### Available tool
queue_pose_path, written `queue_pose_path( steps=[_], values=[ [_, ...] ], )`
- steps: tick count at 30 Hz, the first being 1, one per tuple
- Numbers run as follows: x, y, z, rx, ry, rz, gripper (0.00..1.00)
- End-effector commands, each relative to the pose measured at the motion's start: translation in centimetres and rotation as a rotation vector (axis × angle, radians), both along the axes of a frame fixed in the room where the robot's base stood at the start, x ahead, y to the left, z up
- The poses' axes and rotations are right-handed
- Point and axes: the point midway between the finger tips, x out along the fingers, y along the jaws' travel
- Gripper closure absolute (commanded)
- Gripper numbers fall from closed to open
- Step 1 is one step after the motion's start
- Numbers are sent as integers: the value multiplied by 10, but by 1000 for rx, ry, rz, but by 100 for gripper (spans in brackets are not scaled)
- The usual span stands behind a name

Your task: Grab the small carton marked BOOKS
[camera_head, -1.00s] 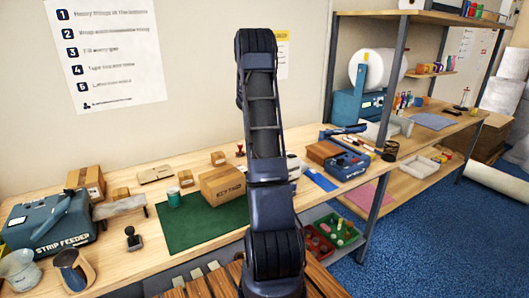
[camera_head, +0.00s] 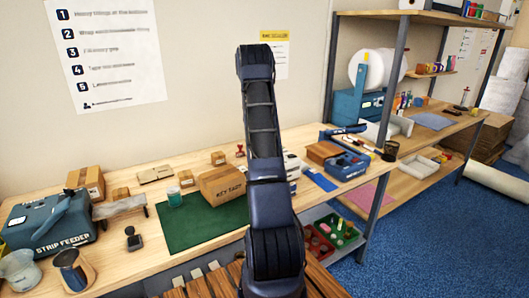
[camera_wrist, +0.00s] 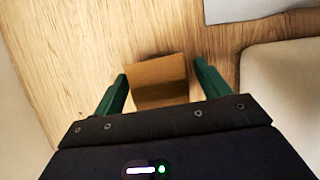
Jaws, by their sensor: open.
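In the wrist view a small plain brown carton (camera_wrist: 158,82) stands on the wooden top, between the green fingers of my gripper (camera_wrist: 162,74). The fingers are apart, one on each side of it. No marking shows on its visible face, so I cannot read BOOKS there. In the head view my own arm hides my gripper and whatever is just behind it. Small cartons there stand at the back (camera_head: 218,158) and at the left (camera_head: 121,194) of the bench; I cannot read a marking on either.
A larger carton marked KEY TAGS (camera_head: 223,186) stands on the green mat (camera_head: 190,232). A blue tool box (camera_head: 348,165) stands at the right. In the wrist view a pale object (camera_wrist: 285,85) is close by the right finger.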

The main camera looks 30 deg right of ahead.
Motion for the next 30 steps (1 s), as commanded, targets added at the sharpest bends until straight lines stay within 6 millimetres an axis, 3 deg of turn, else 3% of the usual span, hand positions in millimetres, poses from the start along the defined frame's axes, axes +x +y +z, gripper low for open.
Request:
queue_pose_path(
  steps=[9,16,18,26,30],
  values=[
    [0,-4,-8,0,-2,1,25],
    [0,-3,-8,0,-1,-1,70],
    [1,-4,-8,0,-1,-1,77],
    [1,-4,-6,-1,-2,0,77],
    [1,-4,7,-1,-3,-1,77]
  ],
)
